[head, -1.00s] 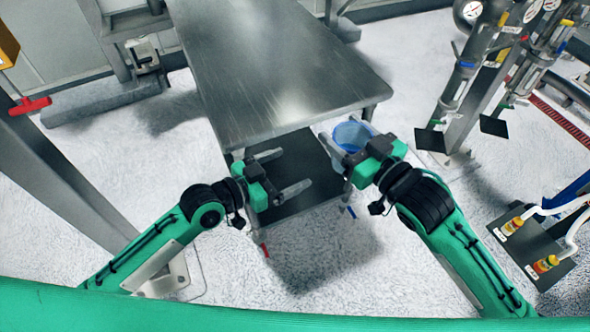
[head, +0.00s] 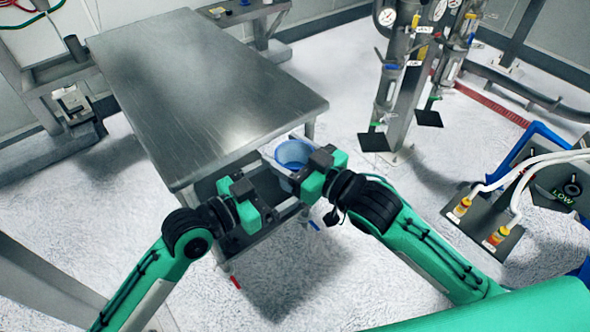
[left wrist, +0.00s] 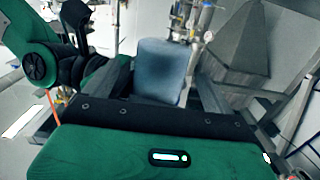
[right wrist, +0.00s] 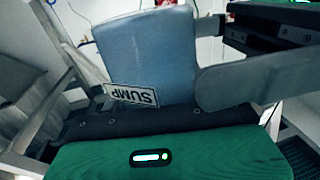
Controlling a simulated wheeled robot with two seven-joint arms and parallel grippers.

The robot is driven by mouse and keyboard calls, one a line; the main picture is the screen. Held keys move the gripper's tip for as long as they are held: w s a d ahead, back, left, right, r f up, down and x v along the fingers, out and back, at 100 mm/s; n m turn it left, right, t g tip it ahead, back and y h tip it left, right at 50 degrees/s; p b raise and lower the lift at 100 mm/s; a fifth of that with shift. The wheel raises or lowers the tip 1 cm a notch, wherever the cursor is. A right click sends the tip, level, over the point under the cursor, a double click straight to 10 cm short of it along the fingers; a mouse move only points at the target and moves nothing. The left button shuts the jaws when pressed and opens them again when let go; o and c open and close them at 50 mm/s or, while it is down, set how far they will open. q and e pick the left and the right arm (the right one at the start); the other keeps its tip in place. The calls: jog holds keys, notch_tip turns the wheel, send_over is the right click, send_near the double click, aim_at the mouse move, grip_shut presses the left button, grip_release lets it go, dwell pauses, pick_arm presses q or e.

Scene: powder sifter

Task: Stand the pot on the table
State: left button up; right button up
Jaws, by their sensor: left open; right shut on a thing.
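The pot (head: 292,152) is a blue, open-topped vessel, roughly upright, held beside the near right corner of the metal table (head: 200,85). My right gripper (head: 288,166) is shut on the pot. In the right wrist view the pot (right wrist: 150,55) fills the space before the jaws and bears a white SUMP label (right wrist: 131,95). My left gripper (head: 273,192) is open and empty, just left of and below the pot in the head view. In the left wrist view the pot (left wrist: 161,70) shows between and beyond its fingers; contact cannot be told. The pot's underside is hidden.
The tabletop is bare, with a lower shelf (head: 265,240) underneath. Pipes and gauges (head: 400,80) stand to the right, and a stand with white hoses (head: 490,225) is at far right. Open floor lies between.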

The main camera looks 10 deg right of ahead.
pick_arm(q)
jog(key=shift+x, duration=2.3)
jog(key=shift+c, duration=0.5)
jog(key=c, duration=1)
pick_arm(e)
jog(key=o, duration=1.2)
jog(key=shift+s, duration=0.1)
jog(key=shift+s+a, duration=0.1)
